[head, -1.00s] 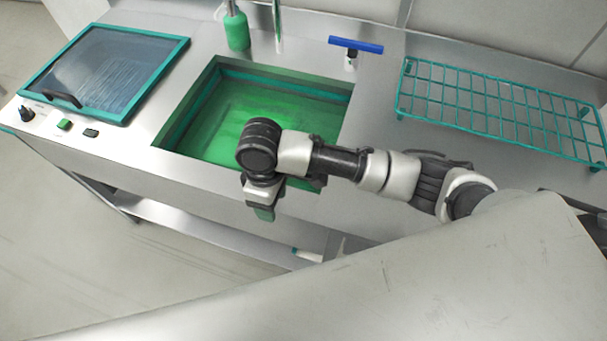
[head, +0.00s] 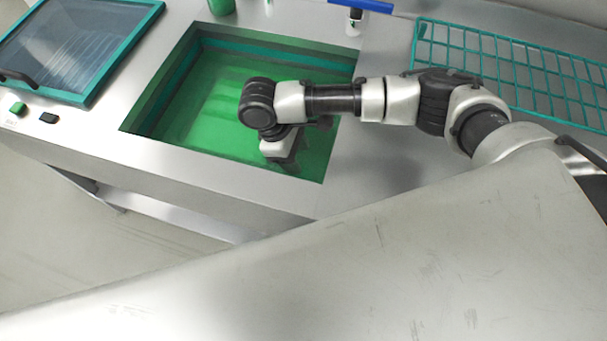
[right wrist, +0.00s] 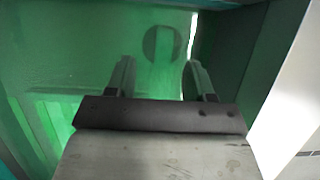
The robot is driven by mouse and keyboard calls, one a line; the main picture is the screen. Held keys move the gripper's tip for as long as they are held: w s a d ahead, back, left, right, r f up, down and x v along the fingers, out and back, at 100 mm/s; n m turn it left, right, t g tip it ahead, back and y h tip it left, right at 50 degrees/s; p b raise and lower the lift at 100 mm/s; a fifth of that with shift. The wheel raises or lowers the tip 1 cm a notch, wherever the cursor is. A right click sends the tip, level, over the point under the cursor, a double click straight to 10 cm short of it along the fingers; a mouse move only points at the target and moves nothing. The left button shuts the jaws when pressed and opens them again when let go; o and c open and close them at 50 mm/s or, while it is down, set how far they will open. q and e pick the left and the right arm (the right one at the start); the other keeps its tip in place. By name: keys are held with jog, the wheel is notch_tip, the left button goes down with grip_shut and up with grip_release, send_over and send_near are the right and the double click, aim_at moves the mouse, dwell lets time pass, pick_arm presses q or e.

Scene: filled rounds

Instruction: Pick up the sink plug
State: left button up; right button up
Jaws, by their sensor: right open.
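My right gripper (head: 287,163) is over the right part of the sink (head: 140,112), pointing down. In the right wrist view the two fingers of the right gripper (right wrist: 160,66) stand apart with nothing between them. A dark round shape, seemingly the sink plug (right wrist: 162,43), shows just beyond the fingertips, roughly centred between them, blurred in the green. I cannot tell how far below the fingertips it lies. In the head view I cannot make out the plug; my arm covers part of the sink. My left gripper is out of view.
The sink walls stand close around the gripper; the pale counter edge (right wrist: 290,95) is at right in the wrist view.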

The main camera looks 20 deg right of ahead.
aim_at(304, 177)
jog(key=shift+a+p+x, duration=0.15)
jog(key=shift+a+x, duration=0.05)
jog(key=shift+x, duration=1.5)
jog(key=shift+a+p+x, duration=0.15)
jog(key=shift+a+x, duration=0.1)
jog(key=shift+x, duration=1.45)
jog(key=shift+f, duration=0.1)
grip_shut()
